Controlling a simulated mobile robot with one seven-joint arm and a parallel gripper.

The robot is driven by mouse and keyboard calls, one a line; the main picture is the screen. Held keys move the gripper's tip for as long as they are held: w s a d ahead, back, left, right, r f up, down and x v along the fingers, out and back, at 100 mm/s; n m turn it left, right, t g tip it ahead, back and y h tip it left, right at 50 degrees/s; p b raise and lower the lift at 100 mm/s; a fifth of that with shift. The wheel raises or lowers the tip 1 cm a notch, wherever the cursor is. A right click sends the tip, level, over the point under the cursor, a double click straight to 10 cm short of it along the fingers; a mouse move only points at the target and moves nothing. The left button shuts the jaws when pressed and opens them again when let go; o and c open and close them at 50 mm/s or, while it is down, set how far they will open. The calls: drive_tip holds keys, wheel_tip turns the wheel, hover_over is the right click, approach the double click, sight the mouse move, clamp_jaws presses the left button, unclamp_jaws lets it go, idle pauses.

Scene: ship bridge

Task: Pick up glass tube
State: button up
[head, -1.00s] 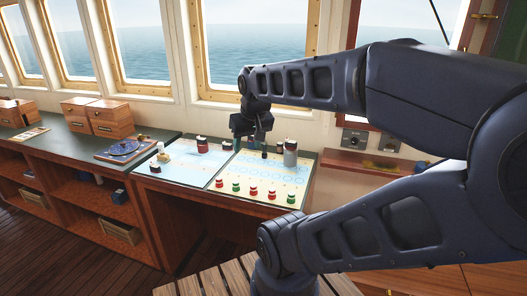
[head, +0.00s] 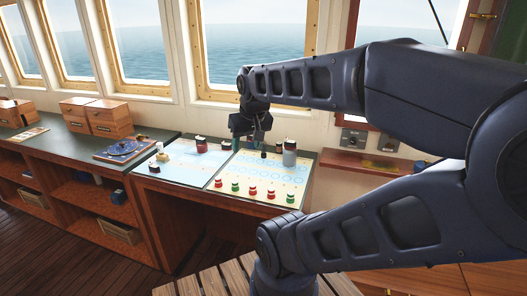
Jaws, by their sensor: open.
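My gripper (head: 249,146) is open, hanging over the back of the light chart board (head: 245,180) on the desk. Its fingers point down, and I cannot tell whether they touch anything. A grey, upright cylinder with a dark top (head: 289,154) stands just right of the gripper at the board's back right. It may be the glass tube, but it is too small to be sure. Small dark items stand between it and the gripper. The space right behind the fingers is partly hidden.
Several red and green pieces (head: 253,190) line the board's front. A dark red jar (head: 202,145) and a small pale item (head: 162,156) stand to the left. Windows rise behind the desk.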

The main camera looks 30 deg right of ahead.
drive_tip(key=shift+w, duration=0.1)
drive_tip(key=m+g+h, duration=0.1)
drive_tip(key=m+h, duration=0.2)
drive_tip(key=m, duration=0.4)
hover_over(264, 148)
drive_tip(key=s+a, duration=0.1)
drive_tip(key=a, duration=0.1)
wheel_tip(264, 148, down, 17)
drive_tip(key=shift+d+x, duration=0.2)
drive_tip(key=shift+x, duration=4.9)
drive_tip(key=c, duration=1.1)
